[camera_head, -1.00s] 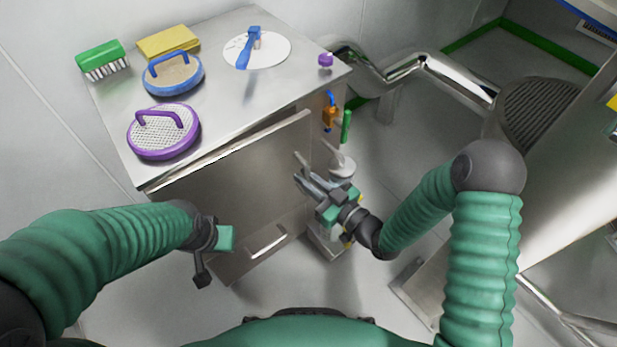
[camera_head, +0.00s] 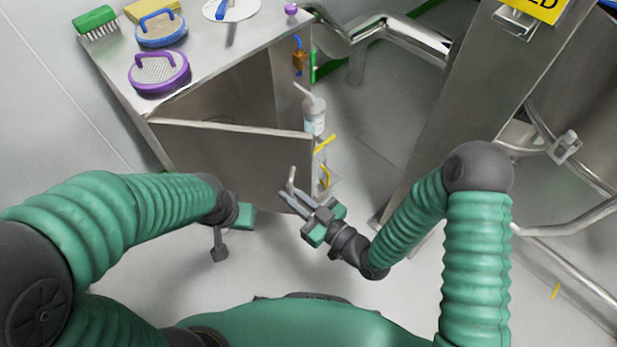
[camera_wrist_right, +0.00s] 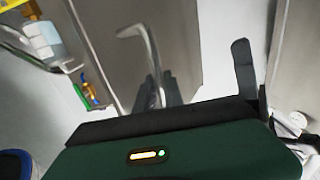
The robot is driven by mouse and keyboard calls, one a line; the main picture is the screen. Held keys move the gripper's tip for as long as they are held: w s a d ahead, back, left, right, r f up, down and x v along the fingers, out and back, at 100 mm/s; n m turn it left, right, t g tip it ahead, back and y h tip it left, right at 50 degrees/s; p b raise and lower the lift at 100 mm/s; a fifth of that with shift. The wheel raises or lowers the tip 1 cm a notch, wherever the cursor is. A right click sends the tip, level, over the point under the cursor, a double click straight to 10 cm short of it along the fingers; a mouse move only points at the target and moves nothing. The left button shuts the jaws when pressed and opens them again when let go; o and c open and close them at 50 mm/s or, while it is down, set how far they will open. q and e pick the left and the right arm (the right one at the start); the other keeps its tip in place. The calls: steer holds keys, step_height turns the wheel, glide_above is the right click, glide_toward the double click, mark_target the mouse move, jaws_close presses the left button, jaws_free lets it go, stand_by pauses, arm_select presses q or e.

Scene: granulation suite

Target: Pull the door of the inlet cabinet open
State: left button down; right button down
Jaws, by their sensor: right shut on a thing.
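The inlet cabinet (camera_head: 218,50) is a steel cabinet at the upper left of the head view. Its grey door (camera_head: 220,165) stands partly open, swung out from the left side, with a dark gap above its top edge. My right gripper (camera_head: 288,194) is at the free right end of the door, shut on the upright bar handle (camera_head: 292,178). In the right wrist view the bent handle (camera_wrist_right: 136,33) shows against the door (camera_wrist_right: 185,35); the grip itself is partly hidden. My left gripper (camera_head: 233,222) is in front of the door's lower left part; its jaws are unclear.
A purple sieve (camera_head: 160,72), a blue sieve (camera_head: 161,29) and a green brush (camera_head: 96,22) are on the cabinet top. A white bottle (camera_head: 314,115) stands right of the opening. Steel equipment (camera_head: 470,110) stands at right. Pale floor (camera_head: 265,260) in front of the door is clear.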

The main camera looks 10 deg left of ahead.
steer(key=shift+m+t+h, duration=0.7)
steer(key=shift+t, duration=0.1)
steer(key=shift+s+a, duration=0.3)
steer(key=shift+s, duration=0.65)
steer(key=shift+s+a, duration=0.25)
steer(key=shift+s, duration=0.65)
steer(key=shift+s+a, duration=0.3)
steer(key=shift+s, duration=0.65)
steer(key=shift+r, duration=0.1)
steer(key=c, duration=1.5)
jaws_free()
steer(key=shift+a, duration=0.1)
steer(key=shift+o, duration=0.2)
steer(key=shift+w, duration=0.1)
